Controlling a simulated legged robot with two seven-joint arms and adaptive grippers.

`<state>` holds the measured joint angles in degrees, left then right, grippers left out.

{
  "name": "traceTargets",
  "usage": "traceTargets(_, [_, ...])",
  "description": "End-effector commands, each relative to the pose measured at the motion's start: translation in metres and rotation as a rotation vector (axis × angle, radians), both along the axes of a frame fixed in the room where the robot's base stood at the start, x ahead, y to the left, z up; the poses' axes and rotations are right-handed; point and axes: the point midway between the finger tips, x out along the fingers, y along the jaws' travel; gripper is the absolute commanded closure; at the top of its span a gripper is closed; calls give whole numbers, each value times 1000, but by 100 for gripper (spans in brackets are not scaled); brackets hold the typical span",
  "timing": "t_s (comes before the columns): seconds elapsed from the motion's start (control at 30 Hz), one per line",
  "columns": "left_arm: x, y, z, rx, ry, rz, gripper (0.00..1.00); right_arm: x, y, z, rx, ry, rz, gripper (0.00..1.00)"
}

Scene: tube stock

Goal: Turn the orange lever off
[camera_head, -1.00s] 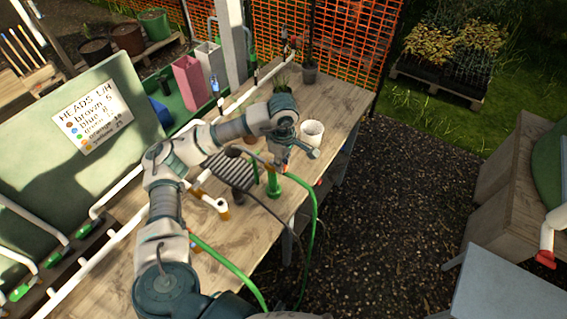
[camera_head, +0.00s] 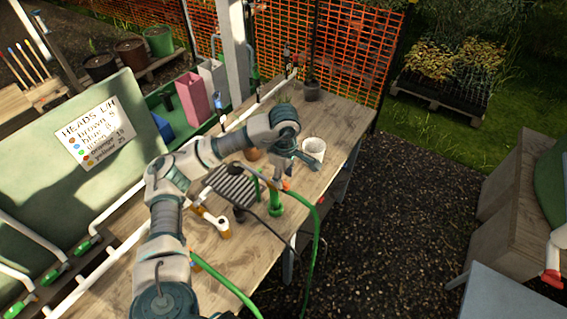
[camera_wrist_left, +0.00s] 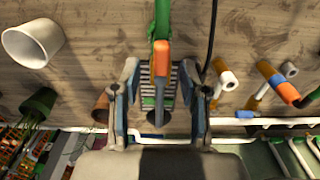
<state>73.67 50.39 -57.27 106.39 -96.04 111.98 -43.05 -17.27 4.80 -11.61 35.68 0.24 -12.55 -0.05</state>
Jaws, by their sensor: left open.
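The orange lever (camera_wrist_left: 162,58) sits on a green upright fitting (camera_wrist_left: 160,28) in the left wrist view, between the spread fingers of my left gripper (camera_wrist_left: 159,78). In the head view, a small orange part (camera_head: 286,185) shows at the top of the green fitting (camera_head: 276,205) on the wooden bench. My left gripper (camera_head: 279,178) is just above and beside it, open, with no clear contact. The fingers partly hide the lever in the head view. My right gripper is not in view.
A dark ribbed tray (camera_head: 230,186) and white pipe pieces with orange ends (camera_head: 222,228) are to the left. A green hose (camera_head: 316,240) hangs over the bench's front edge.

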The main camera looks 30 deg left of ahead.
Motion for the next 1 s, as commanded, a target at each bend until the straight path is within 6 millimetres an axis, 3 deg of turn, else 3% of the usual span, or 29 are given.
traceTargets(0.2, [2,1,51,1,-5,0,56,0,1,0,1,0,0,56])
traceTargets(0.43, [2,2,84,-1,-2,0,56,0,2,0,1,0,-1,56])
traceTargets(0.6, [2,2,93,-2,2,-1,56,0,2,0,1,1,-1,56])
traceTargets(1.0, [2,2,94,-2,2,-1,56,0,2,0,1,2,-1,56])
